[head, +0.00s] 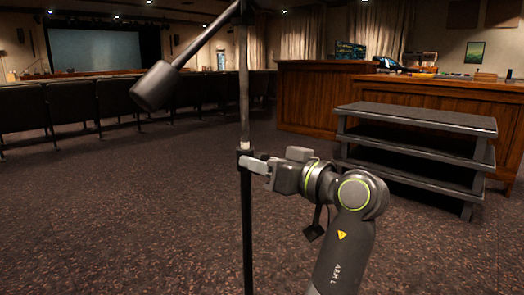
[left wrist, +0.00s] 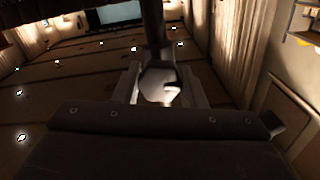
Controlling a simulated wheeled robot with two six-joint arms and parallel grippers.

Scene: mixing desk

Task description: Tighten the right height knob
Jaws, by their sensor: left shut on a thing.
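A black microphone stand (head: 246,220) stands upright in the middle of the head view, with a boom and a dark cylindrical counterweight (head: 156,86) at its upper left. A collar (head: 244,154) joins its lower tube to the thinner upper tube. My left gripper (head: 256,164) reaches this collar from the right and is shut on the height knob there; the fingers mostly hide the knob in the head view. In the left wrist view the pale, rounded knob (left wrist: 158,82) sits between the two fingers, with the dark pole (left wrist: 153,25) beyond. My right gripper is out of view.
A dark tiered step unit (head: 415,117) stands at the right. A wooden desk (head: 315,95) with equipment is behind it. Rows of dark seats (head: 70,105) and a screen (head: 95,50) are at the back left. The carpet (head: 120,220) around the stand is clear.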

